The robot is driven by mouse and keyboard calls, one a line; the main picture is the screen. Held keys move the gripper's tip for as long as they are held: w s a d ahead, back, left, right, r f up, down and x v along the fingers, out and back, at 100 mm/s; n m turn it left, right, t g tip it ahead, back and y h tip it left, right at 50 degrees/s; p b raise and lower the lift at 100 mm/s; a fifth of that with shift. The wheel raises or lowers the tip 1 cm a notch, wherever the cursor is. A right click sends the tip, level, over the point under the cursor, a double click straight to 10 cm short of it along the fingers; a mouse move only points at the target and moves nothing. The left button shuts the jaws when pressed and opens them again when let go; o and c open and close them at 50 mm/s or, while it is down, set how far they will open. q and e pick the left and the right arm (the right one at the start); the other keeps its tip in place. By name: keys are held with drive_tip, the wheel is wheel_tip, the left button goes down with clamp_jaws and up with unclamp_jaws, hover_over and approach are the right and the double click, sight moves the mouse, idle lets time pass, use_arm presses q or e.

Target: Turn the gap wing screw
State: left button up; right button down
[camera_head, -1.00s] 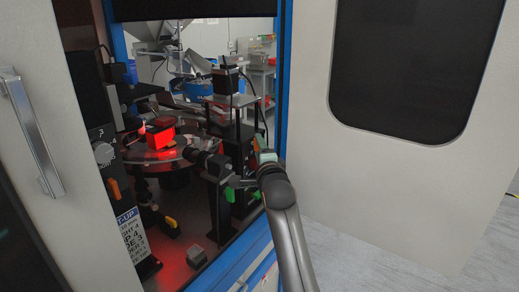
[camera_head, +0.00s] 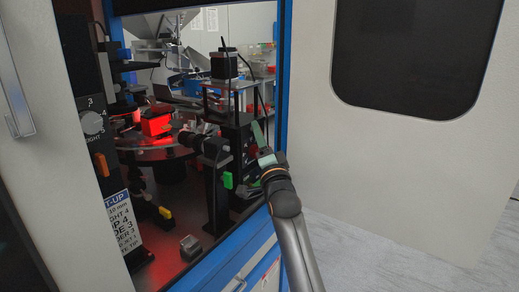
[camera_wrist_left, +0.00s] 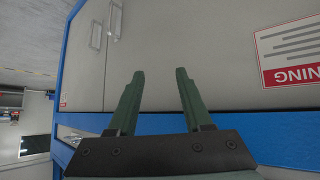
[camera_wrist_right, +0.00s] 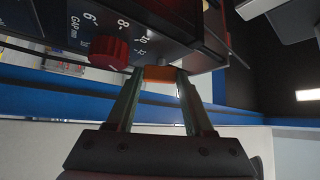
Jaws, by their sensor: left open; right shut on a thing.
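My right gripper (camera_wrist_right: 160,78) is shut on an orange piece (camera_wrist_right: 160,72), apparently the gap wing screw, below a dark block with a white "GAP" scale (camera_wrist_right: 82,32). A red knob (camera_wrist_right: 108,52) sits beside that scale. In the head view my right gripper (camera_head: 262,148) is at the right edge of the cabinet opening; the orange piece cannot be made out there. My left gripper (camera_wrist_left: 160,76) is open and empty in the left wrist view, in front of a grey cabinet front with a blue edge. The left arm does not show in the head view.
A round table (camera_head: 160,148) with a red-lit block (camera_head: 156,125) stands deeper inside. A small grey block (camera_head: 190,246) lies on the cabinet floor. The blue frame (camera_head: 285,60) borders the opening.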

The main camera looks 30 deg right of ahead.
use_arm(q)
drive_tip(key=w+d+f+b, duration=0.1)
drive_tip(key=d+f+b, duration=0.2)
drive_tip(key=f+b, duration=0.3)
drive_tip(key=b, duration=0.3)
drive_tip(key=shift+w+f+m+h, duration=0.2)
drive_tip(key=shift+f+m+h, duration=0.1)
drive_tip(key=shift+h, duration=0.1)
use_arm(e)
drive_tip(key=n+t+y, duration=0.1)
drive_tip(key=n+y, duration=0.3)
drive_tip(key=n, duration=0.2)
drive_tip(key=d+n+t+y, duration=0.1)
drive_tip(key=n+t+y, duration=0.1)
drive_tip(key=n+y, duration=0.3)
drive_tip(key=n+t+y, duration=0.1)
drive_tip(key=n+y, duration=0.4)
drive_tip(key=n, duration=0.2)
drive_tip(key=shift+w+d+f+t, duration=0.2)
drive_tip(key=shift+w+t, duration=0.05)
drive_tip(key=shift+t, duration=0.05)
use_arm(q)
drive_tip(key=shift+d, duration=0.1)
